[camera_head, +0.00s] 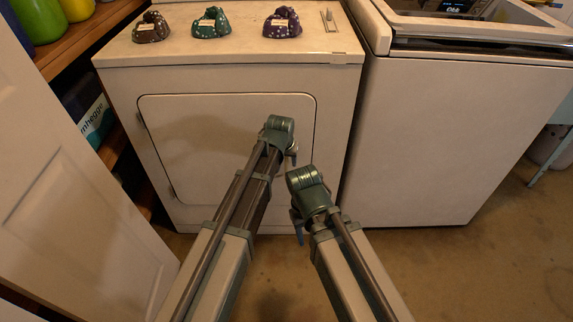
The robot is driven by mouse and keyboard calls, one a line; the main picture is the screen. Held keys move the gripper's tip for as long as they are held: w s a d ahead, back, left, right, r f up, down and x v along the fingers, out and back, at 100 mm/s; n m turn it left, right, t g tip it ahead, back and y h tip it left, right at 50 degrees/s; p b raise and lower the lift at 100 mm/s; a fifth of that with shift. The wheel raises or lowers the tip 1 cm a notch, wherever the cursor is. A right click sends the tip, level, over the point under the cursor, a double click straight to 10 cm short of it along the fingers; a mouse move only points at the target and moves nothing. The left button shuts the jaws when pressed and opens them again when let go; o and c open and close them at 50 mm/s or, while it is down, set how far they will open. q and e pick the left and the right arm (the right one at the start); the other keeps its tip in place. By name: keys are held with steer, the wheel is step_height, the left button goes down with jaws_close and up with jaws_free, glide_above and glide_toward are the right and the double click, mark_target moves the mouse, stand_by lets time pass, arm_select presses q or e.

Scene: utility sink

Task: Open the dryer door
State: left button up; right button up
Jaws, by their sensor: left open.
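The dryer is the white machine on the left, and its door (205,125) is a wide rounded panel on the front. The door looks shut, flush with the front. My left arm reaches up across the door's right part. My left gripper (292,155) shows only as a small part below the arm's end, in front of the door's right side; it is open, with nothing seen in it. My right arm ends lower and to the right, in front of the dryer's lower right. My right gripper (298,228) is mostly hidden, and its jaws cannot be made out.
Several patterned lumpy items, brown (151,27), green (211,23) and purple (282,24), sit on the dryer top. A white washer (450,130) stands close on the right. A white panelled door (70,190) and wooden shelves (95,35) bound the left. Brown floor lies in front.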

arm_select(q)
steer(key=shift+c, duration=0.2)
jaws_close()
stand_by(1.1)
